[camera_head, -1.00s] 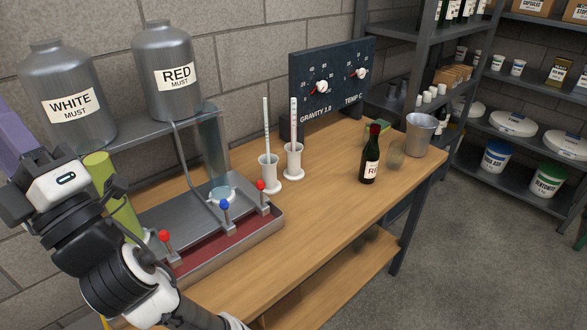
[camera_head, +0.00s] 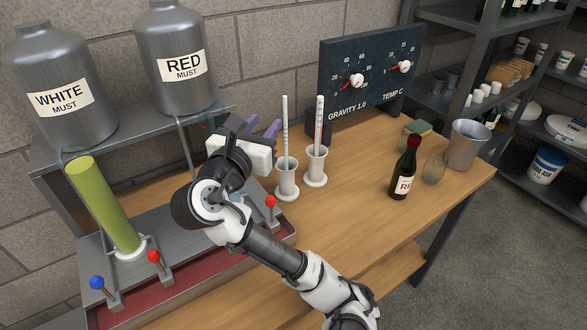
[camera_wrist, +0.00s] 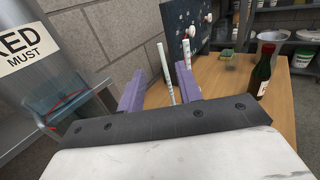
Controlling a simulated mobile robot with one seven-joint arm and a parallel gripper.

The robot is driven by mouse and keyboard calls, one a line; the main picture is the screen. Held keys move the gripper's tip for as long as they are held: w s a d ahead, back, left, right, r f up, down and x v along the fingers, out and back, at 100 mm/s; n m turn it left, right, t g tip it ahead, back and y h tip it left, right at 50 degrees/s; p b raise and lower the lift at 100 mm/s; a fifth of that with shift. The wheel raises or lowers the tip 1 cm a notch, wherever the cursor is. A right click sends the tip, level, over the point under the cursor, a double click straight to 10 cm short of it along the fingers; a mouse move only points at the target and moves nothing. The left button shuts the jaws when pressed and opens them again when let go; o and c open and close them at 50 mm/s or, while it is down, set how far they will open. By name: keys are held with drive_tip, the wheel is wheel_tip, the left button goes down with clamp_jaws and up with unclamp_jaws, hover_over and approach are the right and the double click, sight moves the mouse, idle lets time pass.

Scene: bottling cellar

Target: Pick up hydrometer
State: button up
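A slim pale rod with scale marks, which looks like the hydrometer (camera_head: 285,125), stands upright in a white holder (camera_head: 288,182) on the bench. A similar rod with red on it, likely a thermometer (camera_head: 319,122), stands in a second white holder (camera_head: 316,168) just to its right. My gripper (camera_head: 262,126) is to the left of the hydrometer, its purple fingers pointing toward it. In the wrist view my gripper (camera_wrist: 158,82) is open and empty, and the hydrometer (camera_wrist: 165,72) appears between the fingers, farther off. The thermometer (camera_wrist: 186,53) shows behind the right fingertip.
A green-filled cylinder (camera_head: 105,205) stands on the metal stand at left, below the white must tank (camera_head: 62,85) and red must tank (camera_head: 175,55). A gauge panel (camera_head: 370,80) is behind the rods. A wine bottle (camera_head: 405,170) and metal bucket (camera_head: 468,145) stand at right. Bench between is clear.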

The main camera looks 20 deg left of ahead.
sight(284, 103)
drive_tip(key=w, duration=0.2)
drive_tip(key=w+p, duration=0.1)
drive_tip(key=w, duration=0.2)
drive_tip(key=w+p, duration=0.1)
drive_tip(key=w, duration=0.1)
drive_tip(key=shift+w+d, duration=0.25)
drive_tip(key=shift+w+f+p, duration=0.15)
drive_tip(key=shift+w+p, duration=0.25)
drive_tip(key=shift+w, duration=0.7)
drive_tip(key=shift+w+f+p, duration=0.2)
drive_tip(key=shift+w+p, duration=0.2)
drive_tip(key=shift+w, duration=0.65)
drive_tip(key=shift+w+f+p, duration=0.15)
drive_tip(key=shift+w+p, duration=0.25)
drive_tip(key=shift+w, duration=0.7)
clamp_jaws()
